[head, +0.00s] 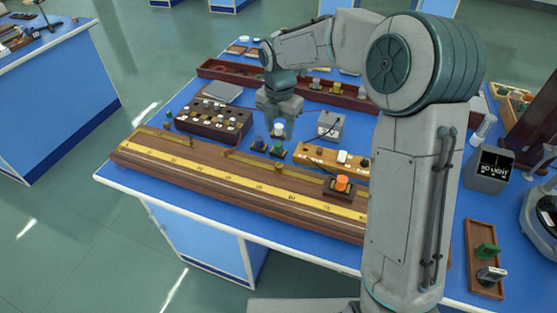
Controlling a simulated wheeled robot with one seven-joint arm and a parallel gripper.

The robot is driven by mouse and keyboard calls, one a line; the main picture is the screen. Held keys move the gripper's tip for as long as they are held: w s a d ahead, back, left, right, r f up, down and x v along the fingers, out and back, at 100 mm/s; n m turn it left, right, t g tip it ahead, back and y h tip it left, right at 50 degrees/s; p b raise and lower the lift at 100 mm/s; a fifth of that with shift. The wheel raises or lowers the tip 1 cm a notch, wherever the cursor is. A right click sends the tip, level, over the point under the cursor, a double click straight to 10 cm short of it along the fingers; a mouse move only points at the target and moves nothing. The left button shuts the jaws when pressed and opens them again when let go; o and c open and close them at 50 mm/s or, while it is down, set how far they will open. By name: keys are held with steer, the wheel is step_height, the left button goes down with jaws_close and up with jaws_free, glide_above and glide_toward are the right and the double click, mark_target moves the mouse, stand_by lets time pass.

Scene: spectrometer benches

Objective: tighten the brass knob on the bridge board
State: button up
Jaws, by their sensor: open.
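The bridge board (230,193) is a long brown wooden board with a yellow scale along the front of the blue bench, with brass-coloured strips along its back side. I cannot make out for sure which small part is the brass knob. An orange knob (342,183) on a dark block sits on the board's right part. My gripper (279,127) points down behind the board's middle. Its jaws are open, above or around a small white-topped piece (278,130); contact cannot be told. My arm hides the board's right end.
A dark box with several white knobs (212,119) stands left of my gripper. A grey box (330,125) and a light wooden block (322,158) stand to its right. A long wooden tray (222,72) lies behind. A small tray (484,260) is at right.

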mark_target(279, 164)
step_height(279, 164, down, 14)
steer(key=shift+r+p, duration=0.25)
steer(key=shift+p, duration=0.2)
jaws_close()
